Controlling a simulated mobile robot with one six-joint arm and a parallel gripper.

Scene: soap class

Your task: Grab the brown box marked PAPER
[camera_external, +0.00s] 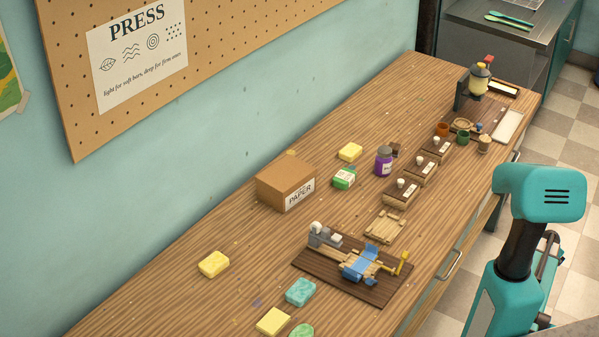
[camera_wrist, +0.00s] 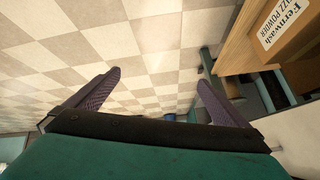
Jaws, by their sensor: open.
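The brown box marked PAPER (camera_external: 286,186) sits closed on the wooden table, against the wall side, with its white label facing the front. It does not show in the wrist view. My gripper (camera_wrist: 158,90) is open and empty in the wrist view, its two purple-grey fingers wide apart above the checkered floor. In the external view my teal arm stands at the right, off the table's front edge; the gripper itself cannot be made out there. The box is well to the left of my arm, across the table.
A wooden press on a dark board (camera_external: 352,268) lies in front of the box. A green-and-white soap pack (camera_external: 344,178), a yellow soap (camera_external: 350,152) and a purple jar (camera_external: 384,161) stand right of it.

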